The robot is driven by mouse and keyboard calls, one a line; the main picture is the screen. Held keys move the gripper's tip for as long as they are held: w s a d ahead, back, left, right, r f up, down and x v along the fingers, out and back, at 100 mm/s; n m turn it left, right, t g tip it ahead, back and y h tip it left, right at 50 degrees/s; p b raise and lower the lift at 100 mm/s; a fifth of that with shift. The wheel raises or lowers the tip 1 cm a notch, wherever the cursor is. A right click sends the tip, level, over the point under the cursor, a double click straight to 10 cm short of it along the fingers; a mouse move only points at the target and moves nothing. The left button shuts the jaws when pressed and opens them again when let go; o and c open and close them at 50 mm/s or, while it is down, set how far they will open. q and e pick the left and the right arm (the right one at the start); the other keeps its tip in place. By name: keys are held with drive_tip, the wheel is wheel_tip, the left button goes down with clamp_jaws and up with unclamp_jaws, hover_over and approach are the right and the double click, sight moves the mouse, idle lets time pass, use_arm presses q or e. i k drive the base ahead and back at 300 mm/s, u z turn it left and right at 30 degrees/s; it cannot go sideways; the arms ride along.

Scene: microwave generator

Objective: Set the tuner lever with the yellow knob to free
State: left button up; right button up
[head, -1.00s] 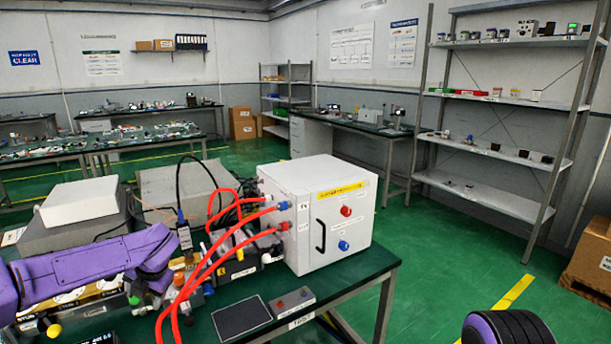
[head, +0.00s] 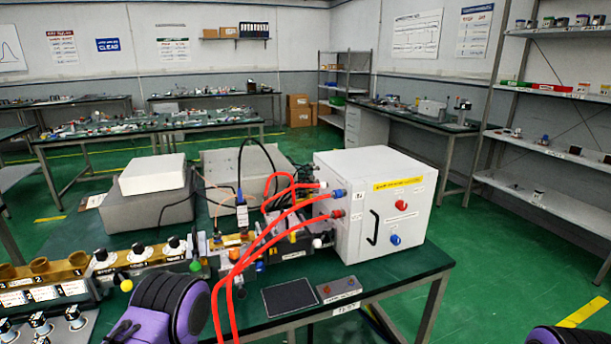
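A yellow ball knob (head: 126,285) shows in the head view at lower left, in front of the brass tuner section (head: 145,254) with its round black-and-white dials. A short lever seems to carry the knob, but its setting is too small to read. A green knob (head: 195,266) sits to its right. A purple and black part of my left arm stands just right of and below the yellow knob, apart from it in the picture. No fingertips of my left gripper show. Only a dark rounded part of my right arm shows at the bottom right corner; its gripper is out of view.
A white box (head: 376,200) with red and blue buttons stands right on the green bench. Red hoses (head: 278,230) loop from it down past my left arm. A black pad (head: 290,297) and a small button box (head: 340,289) lie in front. Brass sockets (head: 38,266) stand far left.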

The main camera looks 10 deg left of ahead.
sight(127, 285)
drive_tip(key=u, duration=1.15)
drive_tip(key=k, duration=0.3)
drive_tip(key=u, duration=0.4)
drive_tip(key=i, duration=0.5)
drive_tip(key=k, duration=1.3)
drive_tip(key=u, duration=0.75)
drive_tip(key=i, duration=1.2)
drive_tip(key=z, duration=0.2)
